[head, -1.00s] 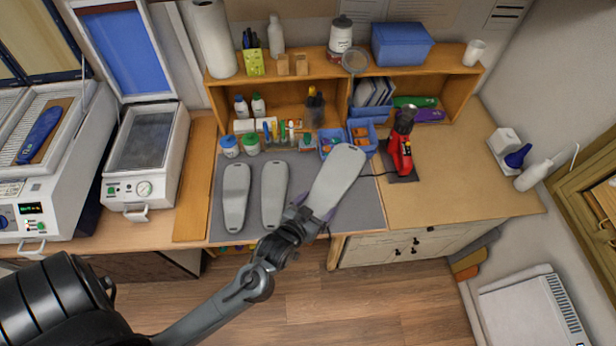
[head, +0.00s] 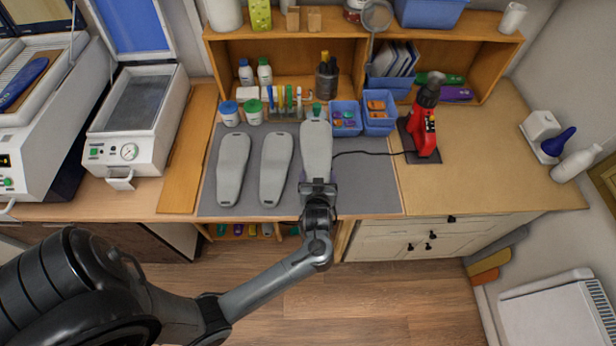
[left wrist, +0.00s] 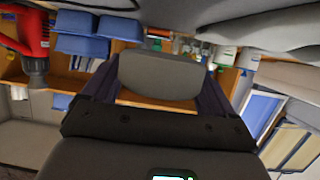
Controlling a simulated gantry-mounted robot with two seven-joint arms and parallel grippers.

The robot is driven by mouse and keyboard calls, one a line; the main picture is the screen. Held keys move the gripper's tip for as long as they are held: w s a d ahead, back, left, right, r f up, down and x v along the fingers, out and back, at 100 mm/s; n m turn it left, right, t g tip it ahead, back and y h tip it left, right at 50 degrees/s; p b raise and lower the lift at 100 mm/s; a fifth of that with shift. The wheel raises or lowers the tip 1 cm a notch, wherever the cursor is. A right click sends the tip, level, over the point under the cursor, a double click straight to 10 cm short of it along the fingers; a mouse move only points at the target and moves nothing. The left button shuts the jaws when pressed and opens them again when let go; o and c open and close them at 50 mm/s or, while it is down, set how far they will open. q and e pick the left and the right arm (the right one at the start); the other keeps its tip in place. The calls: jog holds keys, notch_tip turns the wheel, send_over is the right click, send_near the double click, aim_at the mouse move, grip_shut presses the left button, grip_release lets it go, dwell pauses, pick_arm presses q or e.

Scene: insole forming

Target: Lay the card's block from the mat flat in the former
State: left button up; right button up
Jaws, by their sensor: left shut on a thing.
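My left gripper (head: 318,186) is shut on the near end of a grey insole-shaped block (head: 316,145). The block points away from me over the right part of the grey mat (head: 364,188); I cannot tell its exact height. In the left wrist view the held block (left wrist: 158,76) sits between the two fingers. Two similar grey blocks, one on the left (head: 232,168) and one in the middle (head: 275,168), lie on the mat. A white former with a gauge (head: 135,150) stands open on the left, its dark bed empty. My right gripper is not in view. I cannot make out the card.
A wooden shelf (head: 290,50) with bottles and pens backs the mat. Blue bins (head: 345,118) stand close to the held block's right. A red heat tool (head: 424,125) stands further right. Another white machine (head: 30,140) holds a blue insole at far left.

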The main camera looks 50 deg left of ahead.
pick_arm(q)
jog(key=shift+f+b, duration=0.3)
jog(key=shift+f, duration=3.15)
jog(key=shift+f, duration=0.1)
jog(key=shift+f, duration=0.15)
jog(key=o, duration=1.2)
